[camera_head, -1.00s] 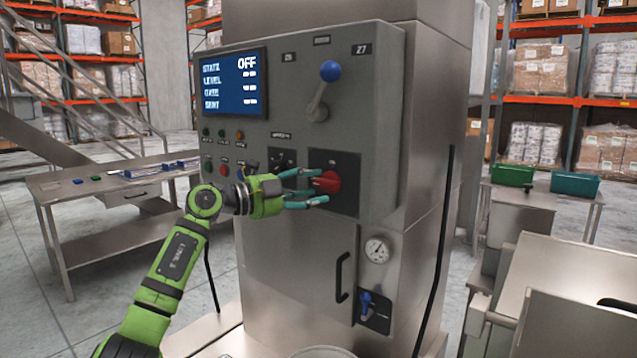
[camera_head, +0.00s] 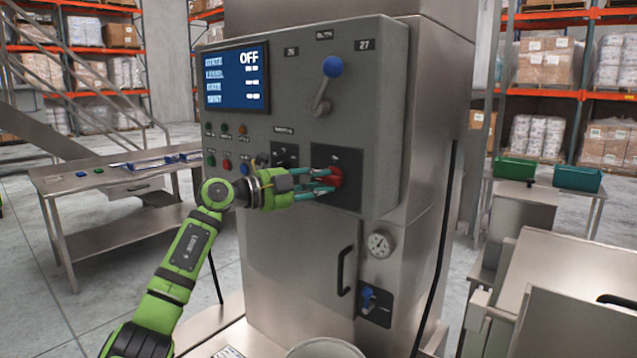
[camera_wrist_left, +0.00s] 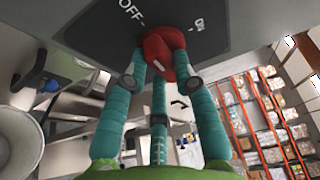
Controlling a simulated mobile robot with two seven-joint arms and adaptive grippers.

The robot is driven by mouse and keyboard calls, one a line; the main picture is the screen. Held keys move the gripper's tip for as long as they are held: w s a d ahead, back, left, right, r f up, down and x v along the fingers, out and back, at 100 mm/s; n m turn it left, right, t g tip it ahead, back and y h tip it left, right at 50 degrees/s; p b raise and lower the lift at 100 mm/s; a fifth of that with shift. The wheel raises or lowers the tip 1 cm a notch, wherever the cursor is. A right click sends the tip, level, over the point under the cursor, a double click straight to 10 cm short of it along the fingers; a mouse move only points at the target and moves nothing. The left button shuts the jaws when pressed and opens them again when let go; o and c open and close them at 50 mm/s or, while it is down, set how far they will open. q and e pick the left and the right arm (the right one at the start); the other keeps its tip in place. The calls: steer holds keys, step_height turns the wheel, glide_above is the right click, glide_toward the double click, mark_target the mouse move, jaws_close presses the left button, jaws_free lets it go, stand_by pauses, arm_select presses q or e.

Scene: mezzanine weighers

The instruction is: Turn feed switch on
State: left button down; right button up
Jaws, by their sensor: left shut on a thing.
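The feed switch is a red rotary knob (camera_head: 328,177) on a dark plate on the grey control panel (camera_head: 375,140). My left gripper (camera_head: 322,182) is shut on the red knob, with its teal fingers around it. In the left wrist view the red knob (camera_wrist_left: 164,50) sits between the fingertips of the gripper (camera_wrist_left: 160,68). The plate there reads OFF at the left, and a pale mark shows on the knob. The panel's screen (camera_head: 237,80) reads OFF at the top. My right gripper is not in view.
A blue-knobbed lever (camera_head: 325,85) stands above the switch. Small buttons and lamps (camera_head: 226,146) lie left of it. A door handle (camera_head: 345,270), a gauge (camera_head: 380,244) and a blue valve (camera_head: 369,297) are below. A side table (camera_head: 110,180) stands at the left.

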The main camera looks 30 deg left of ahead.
arm_select(q)
steer(key=m+p, duration=0.1)
steer(key=p, duration=0.1)
steer(key=m+g+y+p, duration=0.1)
steer(key=m+p, duration=0.1)
steer(key=shift+r+m, duration=0.3)
steer(key=shift+r, duration=0.1)
steer(key=m+y+p, duration=0.1)
steer(key=m+p, duration=0.1)
steer(key=shift+g+p, duration=0.35)
steer(key=shift+g, duration=0.05)
steer(key=shift+r+m+y+p, duration=0.1)
steer(key=shift+m+y+p, duration=0.65)
steer(key=shift+m, duration=0.35)
steer(key=shift+d+m+y+p, duration=0.1)
steer(key=shift+m+y+p, duration=0.2)
steer(key=shift+m, duration=0.3)
steer(key=shift+m+g+y, duration=0.3)
steer(key=shift+m+y, duration=0.05)
steer(key=shift+m, duration=0.25)
steer(key=shift+d+m+y+b, duration=0.2)
steer(key=shift+m+y+b, duration=0.4)
steer(key=shift+m+y, duration=0.6)
steer(key=shift+m, duration=0.3)
steer(key=c, duration=1.1)
jaws_free()
steer(key=shift+o, duration=0.6)
